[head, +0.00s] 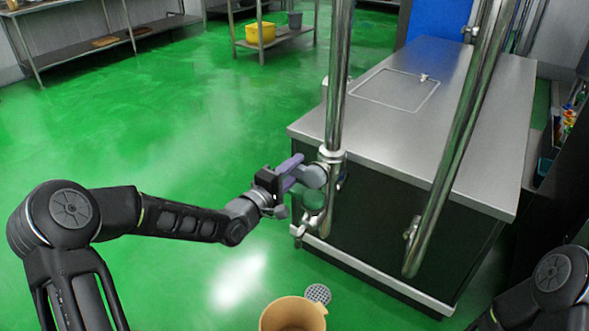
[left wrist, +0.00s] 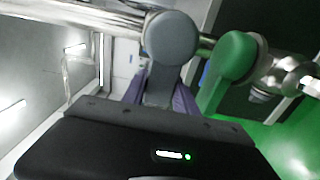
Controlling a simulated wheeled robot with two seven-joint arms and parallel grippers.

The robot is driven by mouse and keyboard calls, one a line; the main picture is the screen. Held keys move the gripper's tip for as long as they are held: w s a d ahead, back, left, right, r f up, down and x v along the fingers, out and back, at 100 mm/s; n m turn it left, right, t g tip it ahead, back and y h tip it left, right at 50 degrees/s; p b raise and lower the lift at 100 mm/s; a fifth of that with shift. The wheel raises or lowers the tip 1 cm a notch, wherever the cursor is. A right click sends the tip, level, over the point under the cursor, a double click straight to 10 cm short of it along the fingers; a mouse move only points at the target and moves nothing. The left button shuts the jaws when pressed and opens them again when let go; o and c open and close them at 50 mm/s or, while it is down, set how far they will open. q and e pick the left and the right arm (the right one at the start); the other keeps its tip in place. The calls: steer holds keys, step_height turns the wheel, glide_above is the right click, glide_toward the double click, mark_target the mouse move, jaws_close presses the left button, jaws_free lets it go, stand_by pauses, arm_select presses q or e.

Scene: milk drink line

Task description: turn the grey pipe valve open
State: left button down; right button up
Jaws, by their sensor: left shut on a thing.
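The grey valve (head: 314,176) sits on the left vertical steel pipe (head: 338,85). It has a round grey hub and a flat lever, and shows large in the left wrist view (left wrist: 171,38). My left gripper (head: 297,172) has purple fingers and is shut on the grey lever. In the left wrist view the lever (left wrist: 158,90) lies between the two purple fingers. A green valve (head: 311,198) sits just below the grey one, close to the gripper; it shows to the right in the left wrist view (left wrist: 236,56). My right gripper is out of view.
A second steel pipe (head: 462,140) slants down at the right. A steel-topped counter (head: 455,90) stands behind the pipes. A tan container (head: 293,314) stands on the green floor near a round drain (head: 318,293). The floor at left is clear.

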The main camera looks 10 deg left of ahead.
mark_target(315, 169)
arm_select(q)
steer(key=shift+m, duration=0.3)
stand_by(0.8)
steer(key=r+m+b, duration=0.1)
steer(key=m, duration=0.1)
steer(key=r+m+b, duration=0.1)
steer(key=b, duration=0.1)
steer(key=shift+s+d+m, duration=0.1)
steer(key=shift+d+m, duration=0.1)
steer(key=shift+m, duration=0.2)
steer(key=m+b, duration=0.1)
steer(key=d+r+m+b, duration=0.1)
steer(key=m, duration=0.1)
steer(key=shift+s+r+m+b, duration=0.15)
steer(key=shift+s+m+b, duration=0.05)
steer(key=shift+m+b, duration=0.1)
steer(key=d+m+b, duration=0.1)
steer(key=m+b, duration=0.1)
steer(key=d+r+m+b, duration=0.1)
steer(key=m+b, duration=0.2)
steer(key=s+d+m+b, duration=0.1)
steer(key=m+b, duration=0.2)
steer(key=shift+s+r, duration=0.1)
steer(key=shift+r, duration=0.3)
steer(key=shift+s+d+r+m+b, duration=0.15)
steer(key=shift+d+m+b, duration=0.1)
steer(key=shift+m+b, duration=0.3)
steer(key=shift+s+d+r+m+b, duration=0.1)
steer(key=shift+d+m+b, duration=0.15)
steer(key=shift+m+b, duration=0.25)
